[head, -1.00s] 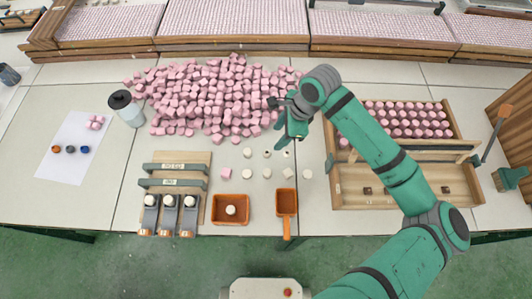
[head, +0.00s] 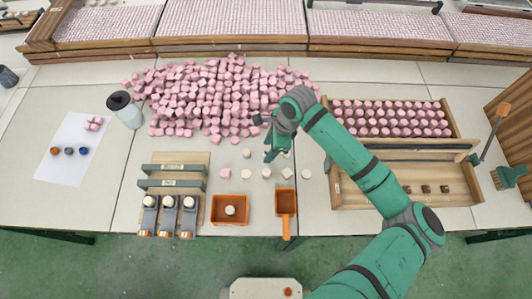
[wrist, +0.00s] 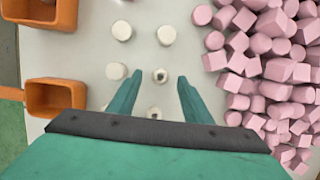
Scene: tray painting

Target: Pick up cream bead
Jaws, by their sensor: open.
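Several cream beads lie on the table in front of the pink pile, such as a plain one (head: 247,153) at the back left and one (head: 266,173) in the front row. In the wrist view a cream bead with a dark hole (wrist: 159,75) shows between the tips of my gripper (wrist: 160,80), which is open, with no contact visible. Another holed bead (wrist: 155,112) lies nearer the palm, partly hidden. In the head view my gripper (head: 271,157) points down over the back row and hides the bead there. Its height above the table is unclear.
A large pile of pink pieces (head: 215,95) lies behind the beads. An orange tray (head: 216,220) holding a cream piece and an orange scoop (head: 286,203) are in front. A wooden box (head: 345,195) with pink rows stands right. A lone pink cube (head: 226,173) lies left.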

